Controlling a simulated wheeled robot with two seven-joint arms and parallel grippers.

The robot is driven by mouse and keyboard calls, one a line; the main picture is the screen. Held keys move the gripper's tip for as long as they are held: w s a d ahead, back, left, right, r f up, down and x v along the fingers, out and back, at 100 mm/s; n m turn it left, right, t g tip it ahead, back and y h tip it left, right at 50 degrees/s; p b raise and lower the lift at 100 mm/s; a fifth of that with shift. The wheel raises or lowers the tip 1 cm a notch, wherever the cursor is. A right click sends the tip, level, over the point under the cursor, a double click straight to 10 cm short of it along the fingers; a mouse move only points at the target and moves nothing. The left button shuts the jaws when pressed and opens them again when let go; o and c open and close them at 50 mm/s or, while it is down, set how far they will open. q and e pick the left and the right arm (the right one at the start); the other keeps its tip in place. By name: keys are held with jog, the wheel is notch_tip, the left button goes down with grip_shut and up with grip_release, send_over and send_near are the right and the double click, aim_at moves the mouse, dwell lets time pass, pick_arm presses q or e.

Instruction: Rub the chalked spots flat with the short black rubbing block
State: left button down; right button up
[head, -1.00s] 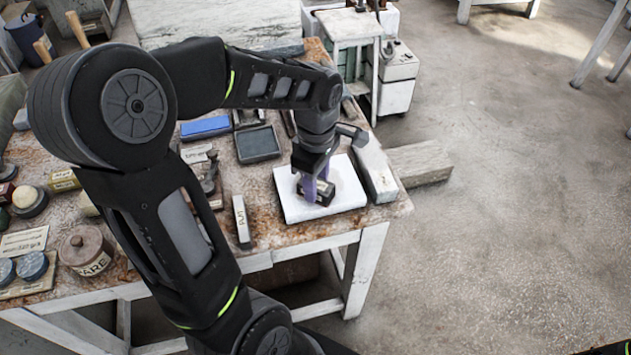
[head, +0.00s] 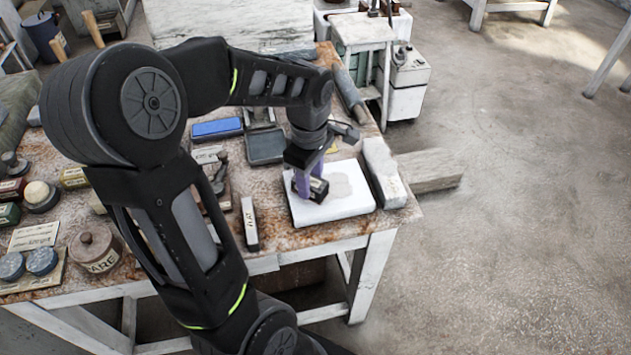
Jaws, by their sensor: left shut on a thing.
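A white plaster slab (head: 338,208) lies flat near the right end of the bench. My left gripper (head: 311,185) is over its left half, with purple fingers pointing down, shut on the short black rubbing block (head: 319,188). The block has a pale label and is at the slab's surface; I cannot tell whether it touches. A light grey patch (head: 342,185) shows on the slab just right of the block. Whether it is a chalked spot is too small to tell, and the gripper hides part of the slab. My right gripper is not in view.
A long pale block (head: 384,172) lies along the slab's right side. A lidded pot (head: 92,250) stands at left.

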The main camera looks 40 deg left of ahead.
pick_arm(q)
jog(key=shift+s+a, duration=0.1)
jog(key=shift+a, duration=0.2)
jog(key=shift+w+d+r+p, duration=0.2)
jog(key=shift+d+r+p, duration=0.4)
jog(key=shift+d, duration=0.5)
jog(key=shift+r, duration=0.15)
jog(key=shift+r+p, duration=0.9)
jog(key=shift+r, duration=0.3)
